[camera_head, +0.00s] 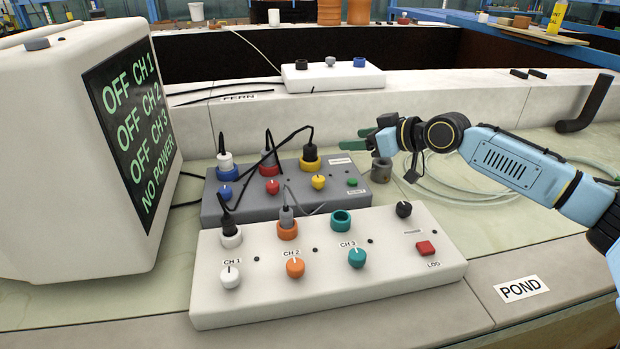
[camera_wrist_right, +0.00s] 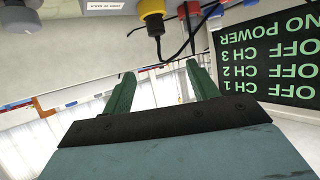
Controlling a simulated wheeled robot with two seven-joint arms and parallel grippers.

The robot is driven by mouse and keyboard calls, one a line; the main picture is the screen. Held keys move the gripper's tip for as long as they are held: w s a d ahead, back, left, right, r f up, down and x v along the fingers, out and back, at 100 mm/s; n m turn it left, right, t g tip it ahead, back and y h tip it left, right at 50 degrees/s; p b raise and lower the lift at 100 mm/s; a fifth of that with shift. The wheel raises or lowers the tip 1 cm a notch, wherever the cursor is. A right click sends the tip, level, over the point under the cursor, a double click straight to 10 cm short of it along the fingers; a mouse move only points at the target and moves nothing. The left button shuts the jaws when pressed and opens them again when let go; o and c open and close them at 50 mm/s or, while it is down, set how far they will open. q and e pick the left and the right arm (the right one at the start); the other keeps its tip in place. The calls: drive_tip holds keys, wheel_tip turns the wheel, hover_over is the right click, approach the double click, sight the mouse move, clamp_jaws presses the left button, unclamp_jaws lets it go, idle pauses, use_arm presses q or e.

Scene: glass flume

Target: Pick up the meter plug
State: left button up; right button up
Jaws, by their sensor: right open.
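No plug carries a readable "meter" label, so I cannot tell which is the meter plug. The grey box (camera_head: 335,188) holds a white plug (camera_head: 225,161) in a blue socket, a plug (camera_head: 269,157) in a red socket and a black plug (camera_head: 310,153) in a yellow socket. The white front box (camera_head: 330,292) has a black plug (camera_head: 228,223) at CH 1 and a grey plug (camera_head: 287,216) at CH 2. My right gripper (camera_head: 350,140) is open and empty, above and right of the yellow socket. Its green fingers (camera_wrist_right: 160,70) show in the wrist view.
The CH 3 socket (camera_head: 340,220) is empty. A monitor (camera_head: 130,115) at left reads OFF and NO POWER. A grey cylinder (camera_head: 381,171) stands under my right arm, near coiled pale tubing (camera_head: 470,190). A dark bent pipe (camera_head: 588,110) lies at right. Black cables cross the grey box.

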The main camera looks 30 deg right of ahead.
wheel_tip(320, 180, down, 2)
drive_tip(key=b, duration=0.3)
approach(316, 149)
drive_tip(key=x, duration=0.3)
drive_tip(key=shift+a+f, duration=0.2)
drive_tip(key=shift+f, duration=0.05)
drive_tip(key=shift+w+a+f+b, duration=0.25)
drive_tip(key=shift+w+b, duration=0.05)
drive_tip(key=shift+w, duration=0.35)
drive_tip(key=shift+b+x, duration=0.6)
drive_tip(key=shift+x, duration=0.35)
drive_tip(key=shift+b+x, duration=0.4)
drive_tip(key=shift+x, duration=0.8)
drive_tip(key=shift+w, duration=0.3)
use_arm(q)
drive_tip(key=w+d+r+t, duration=0.2)
drive_tip(key=r, duration=0.4)
drive_tip(key=w+d+r+t+h, duration=0.1)
drive_tip(key=w+d+r+t, duration=0.1)
drive_tip(key=r, duration=0.3)
drive_tip(key=shift+r, duration=0.4)
use_arm(e)
drive_tip(key=c, duration=1.1)
